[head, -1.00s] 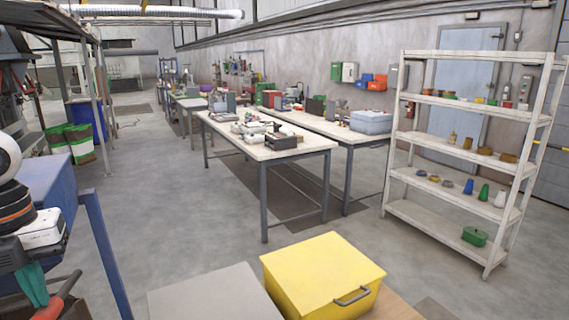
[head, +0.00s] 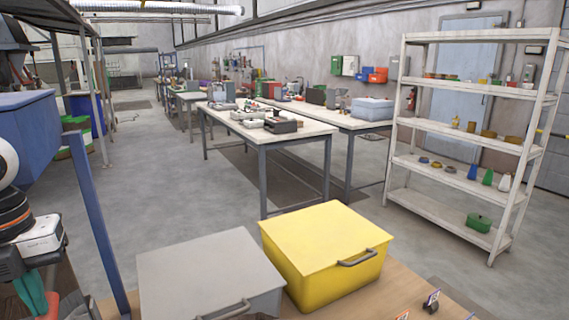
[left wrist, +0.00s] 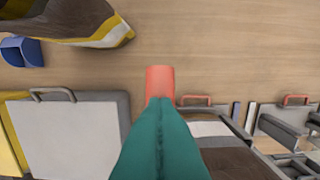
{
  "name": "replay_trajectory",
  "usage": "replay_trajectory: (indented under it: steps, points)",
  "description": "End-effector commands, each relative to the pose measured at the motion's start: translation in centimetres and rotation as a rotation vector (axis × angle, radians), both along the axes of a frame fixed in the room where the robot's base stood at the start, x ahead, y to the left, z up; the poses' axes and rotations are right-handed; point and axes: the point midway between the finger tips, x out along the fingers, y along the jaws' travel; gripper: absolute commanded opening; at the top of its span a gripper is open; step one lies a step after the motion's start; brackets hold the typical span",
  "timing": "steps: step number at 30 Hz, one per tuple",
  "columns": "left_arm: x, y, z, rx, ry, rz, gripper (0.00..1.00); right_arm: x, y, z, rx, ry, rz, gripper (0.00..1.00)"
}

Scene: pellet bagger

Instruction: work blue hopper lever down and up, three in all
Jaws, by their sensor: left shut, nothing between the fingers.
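The blue hopper (head: 30,125) stands at the left edge of the head view on a blue post, partly hidden by my left arm. My left gripper (head: 36,295), with teal fingers, is low at the left, below the hopper. Its fingers are shut with nothing between them. A red grip (head: 52,303) shows beside the fingers; it looks like a lever handle, but its link to the hopper is hidden. In the left wrist view, the shut fingers (left wrist: 160,112) overlap a red cylindrical grip (left wrist: 160,82); whether they touch it is unclear. My right gripper is out of view.
A grey lidded bin (head: 205,270) and a yellow lidded bin (head: 325,250) stand on a wooden top right of the gripper. Farther off are a workbench (head: 270,135) and a white shelf (head: 445,130). A yellow-and-grey bag (left wrist: 75,22) lies in the left wrist view.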

Motion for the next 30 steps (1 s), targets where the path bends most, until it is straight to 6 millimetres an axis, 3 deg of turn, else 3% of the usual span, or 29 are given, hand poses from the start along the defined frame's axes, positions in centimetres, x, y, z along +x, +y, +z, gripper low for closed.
replay_trajectory:
  steps: [1,5,30]
  points:
    - [0.0,0.0,-0.4,0.000,0.000,0.000,0.00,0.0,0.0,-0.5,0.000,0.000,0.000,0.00]
    - [0.1,0.0,0.9,0.000,-0.001,0.001,0.00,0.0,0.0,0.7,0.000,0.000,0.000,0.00]
    - [1.1,0.6,14.6,0.001,0.000,0.000,0.00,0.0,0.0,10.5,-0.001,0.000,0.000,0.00]
